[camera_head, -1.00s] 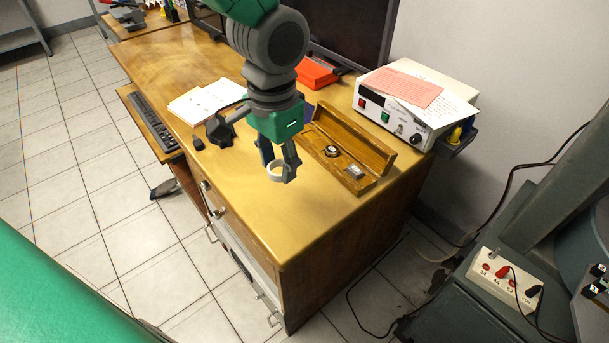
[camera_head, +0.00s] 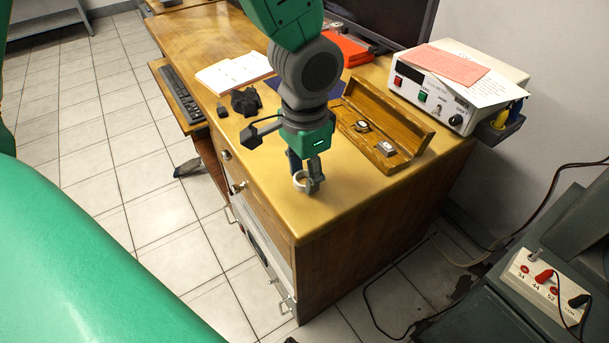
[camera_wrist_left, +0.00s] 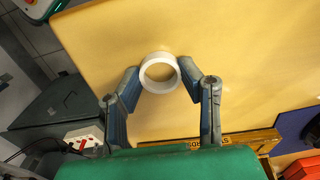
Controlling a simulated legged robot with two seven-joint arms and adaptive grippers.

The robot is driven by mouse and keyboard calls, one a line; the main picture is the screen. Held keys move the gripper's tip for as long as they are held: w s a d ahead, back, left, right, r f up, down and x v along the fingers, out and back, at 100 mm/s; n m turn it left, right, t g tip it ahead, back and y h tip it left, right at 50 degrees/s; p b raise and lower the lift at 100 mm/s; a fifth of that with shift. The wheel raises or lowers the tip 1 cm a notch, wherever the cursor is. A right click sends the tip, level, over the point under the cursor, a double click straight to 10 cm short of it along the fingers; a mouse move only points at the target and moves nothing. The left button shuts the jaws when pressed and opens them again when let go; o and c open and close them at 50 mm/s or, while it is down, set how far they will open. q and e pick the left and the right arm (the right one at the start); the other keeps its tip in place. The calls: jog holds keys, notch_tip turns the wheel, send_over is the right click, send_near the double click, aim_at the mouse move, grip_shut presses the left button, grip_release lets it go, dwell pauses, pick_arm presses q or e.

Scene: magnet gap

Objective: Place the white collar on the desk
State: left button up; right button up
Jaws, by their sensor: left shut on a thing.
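The white collar (camera_head: 300,180) is a small white ring between the fingers of my left gripper (camera_head: 308,180), above the front right part of the wooden desk (camera_head: 220,120). In the left wrist view the collar (camera_wrist_left: 160,73) shows as an open ring, with a finger of my left gripper (camera_wrist_left: 160,85) touching it on each side. The gripper is shut on the collar. Whether the collar touches the desk top is hard to tell. My right gripper is not in view.
An open wooden case (camera_head: 385,135) with small metal parts lies just right of the gripper. A black knob-like object (camera_head: 246,101) and papers (camera_head: 233,73) lie to the left. A white power unit (camera_head: 450,90) stands at the back right. The desk's front corner is clear.

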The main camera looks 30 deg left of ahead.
pick_arm(q)
jog(key=shift+d+r, duration=0.15)
jog(key=o, duration=0.8)
jog(key=shift+a, duration=0.2)
jog(key=o, duration=0.3)
jog(key=shift+a+f, duration=0.15)
jog(key=shift+f, duration=0.05)
jog(key=shift+r, duration=0.25)
notch_tip(320, 180, up, 12)
jog(key=p, duration=0.4)
jog(key=shift+d, duration=0.2)
jog(key=shift+s+f, duration=0.1)
jog(key=shift+f, duration=0.05)
